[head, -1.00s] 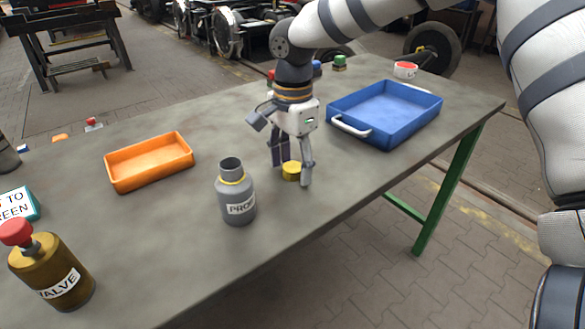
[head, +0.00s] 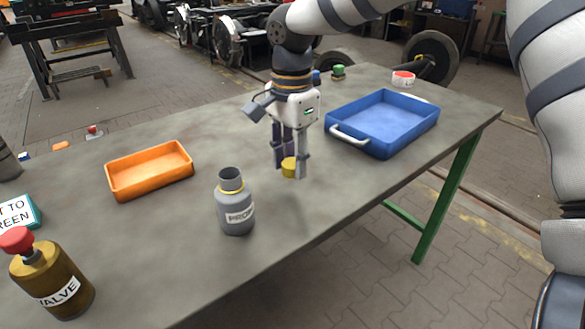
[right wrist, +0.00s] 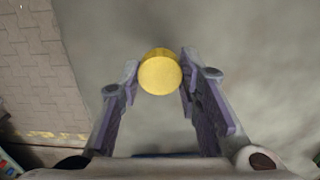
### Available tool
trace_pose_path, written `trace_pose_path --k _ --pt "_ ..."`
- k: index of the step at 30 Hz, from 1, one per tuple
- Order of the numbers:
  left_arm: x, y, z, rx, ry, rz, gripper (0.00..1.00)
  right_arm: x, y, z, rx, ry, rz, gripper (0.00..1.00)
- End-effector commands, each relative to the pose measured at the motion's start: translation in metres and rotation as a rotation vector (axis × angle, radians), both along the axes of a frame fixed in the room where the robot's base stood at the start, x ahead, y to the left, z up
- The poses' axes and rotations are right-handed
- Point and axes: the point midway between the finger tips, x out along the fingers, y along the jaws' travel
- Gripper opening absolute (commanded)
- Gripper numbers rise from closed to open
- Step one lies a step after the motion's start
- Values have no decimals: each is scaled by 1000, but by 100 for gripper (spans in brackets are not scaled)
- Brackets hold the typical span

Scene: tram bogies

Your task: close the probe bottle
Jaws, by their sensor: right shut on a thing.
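The grey probe bottle (head: 236,208) stands upright on the table with its neck open and a yellow ring at the neck's base. Its label is partly readable. The yellow cap (head: 289,167) is to the right of the bottle, between the fingers of my right gripper (head: 291,168). In the right wrist view the cap (right wrist: 160,74) sits between the fingertips of the gripper (right wrist: 160,85), which are shut on it. Whether the cap touches the table I cannot tell. My left gripper is not in view.
An orange tray (head: 110,183) lies left of the bottle, and a blue tray (head: 370,143) with a white handle lies right of my gripper. A brown valve bottle (head: 60,280) with a red top stands front left. The table (head: 190,262) is clear between bottle and cap.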

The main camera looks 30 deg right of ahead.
Motion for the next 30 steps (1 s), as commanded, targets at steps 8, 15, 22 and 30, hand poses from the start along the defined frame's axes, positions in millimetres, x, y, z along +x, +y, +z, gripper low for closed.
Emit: trace_pose_path --k 8,15,22,30 --pt "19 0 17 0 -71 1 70 -64 22 68 -4 -14 2 20" --pt "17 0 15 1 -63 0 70 -111 41 85 11 0 7 21" --pt "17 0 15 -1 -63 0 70 -123 44 92 1 -6 1 21" --pt "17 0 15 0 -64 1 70 -124 44 93 1 -8 0 21"
